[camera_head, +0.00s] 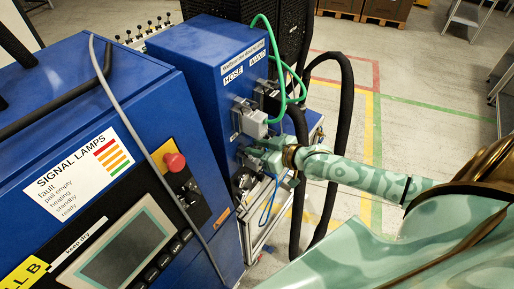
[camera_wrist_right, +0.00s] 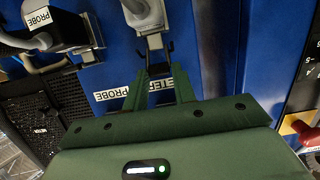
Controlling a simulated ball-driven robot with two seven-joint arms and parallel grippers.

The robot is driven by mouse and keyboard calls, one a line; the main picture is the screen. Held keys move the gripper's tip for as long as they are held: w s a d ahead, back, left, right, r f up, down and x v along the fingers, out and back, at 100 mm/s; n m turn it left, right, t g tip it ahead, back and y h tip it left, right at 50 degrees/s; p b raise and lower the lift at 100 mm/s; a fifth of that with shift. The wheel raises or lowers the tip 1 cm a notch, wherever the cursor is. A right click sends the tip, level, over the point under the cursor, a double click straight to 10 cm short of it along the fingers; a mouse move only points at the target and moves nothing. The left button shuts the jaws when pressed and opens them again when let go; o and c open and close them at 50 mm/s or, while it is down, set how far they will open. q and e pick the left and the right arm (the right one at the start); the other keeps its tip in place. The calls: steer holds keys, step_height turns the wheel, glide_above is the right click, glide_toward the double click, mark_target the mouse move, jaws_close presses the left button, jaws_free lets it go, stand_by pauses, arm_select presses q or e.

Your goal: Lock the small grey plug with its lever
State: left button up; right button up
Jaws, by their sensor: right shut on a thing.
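My right gripper (camera_head: 262,158) is just below the plug, at the cabinet face. In the right wrist view its green fingers (camera_wrist_right: 160,82) are closed around the lower end of the lever. My left gripper is not in view.
A dark connector with a PROBE label (camera_wrist_right: 58,32) sits beside the grey plug. A green hose (camera_head: 274,50) and thick black hoses (camera_head: 345,120) hang close to the right. A red button (camera_head: 174,162) and a screen panel (camera_head: 120,250) are at left.

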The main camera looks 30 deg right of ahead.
steer(key=f+t+y+b, duration=0.1)
steer(key=t+b, duration=0.1)
steer(key=b, duration=0.3)
steer(key=s+f+t+y+b, duration=0.1)
steer(key=t+b, duration=0.2)
steer(key=b, duration=0.2)
steer(key=f+t+b, duration=0.2)
steer(key=t+b, duration=0.1)
steer(key=b, duration=0.2)
steer(key=shift+s+d+y+b, duration=0.15)
steer(key=shift+d+y+b, duration=0.1)
steer(key=shift+y+b, duration=0.15)
steer(key=o, duration=0.9)
steer(key=shift+o, duration=0.2)
steer(key=shift+f, duration=0.1)
steer(key=b+v, duration=0.1)
steer(key=v, duration=1.5)
steer(key=shift+b, duration=0.4)
steer(key=shift+d, duration=0.1)
